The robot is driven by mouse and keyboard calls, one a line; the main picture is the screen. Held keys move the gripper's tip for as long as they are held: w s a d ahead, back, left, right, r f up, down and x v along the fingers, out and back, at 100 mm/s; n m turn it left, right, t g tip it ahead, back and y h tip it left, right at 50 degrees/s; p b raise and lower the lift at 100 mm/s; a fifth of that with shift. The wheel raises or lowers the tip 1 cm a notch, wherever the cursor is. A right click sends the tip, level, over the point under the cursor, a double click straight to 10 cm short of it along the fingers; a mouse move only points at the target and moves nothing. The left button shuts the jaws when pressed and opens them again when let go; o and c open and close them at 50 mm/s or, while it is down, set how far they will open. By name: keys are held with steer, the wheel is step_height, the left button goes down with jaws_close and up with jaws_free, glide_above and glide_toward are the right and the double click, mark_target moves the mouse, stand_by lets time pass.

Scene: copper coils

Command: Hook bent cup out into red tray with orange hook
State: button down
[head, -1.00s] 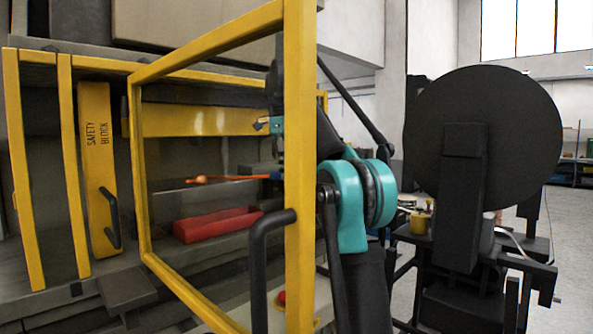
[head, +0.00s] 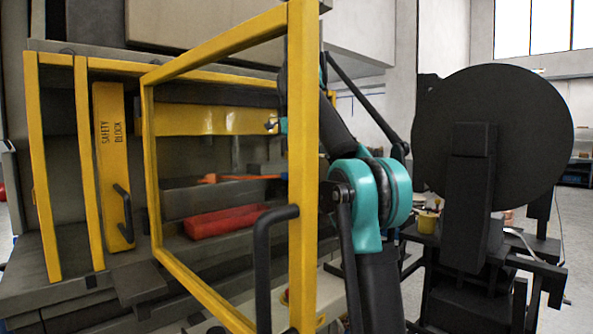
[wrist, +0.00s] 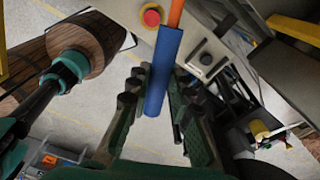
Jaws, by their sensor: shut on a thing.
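The orange hook (head: 235,178) reaches level to the left inside the press opening, above the red tray (head: 225,221). Its blue handle (wrist: 165,70) lies between the fingers of my gripper (wrist: 158,100) in the wrist view, and the gripper is shut on it. The orange shaft (wrist: 176,14) leaves the top of that view. In the head view my gripper is mostly hidden behind the yellow door post. I cannot make out the bent cup in either view.
The open yellow door frame (head: 303,180) stands between the head camera and the press, with a black handle (head: 263,265). A yellow safety block (head: 113,165) stands left of the opening. A large dark disc machine (head: 495,130) is at right. A red button (wrist: 151,17) shows in the wrist view.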

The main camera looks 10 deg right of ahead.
steer(key=shift+s+d, duration=0.65)
steer(key=shift+s, duration=0.25)
steer(key=shift+w+a+r, duration=0.3)
steer(key=shift+w+r, duration=0.05)
steer(key=shift+r, duration=0.3)
stand_by(0.9)
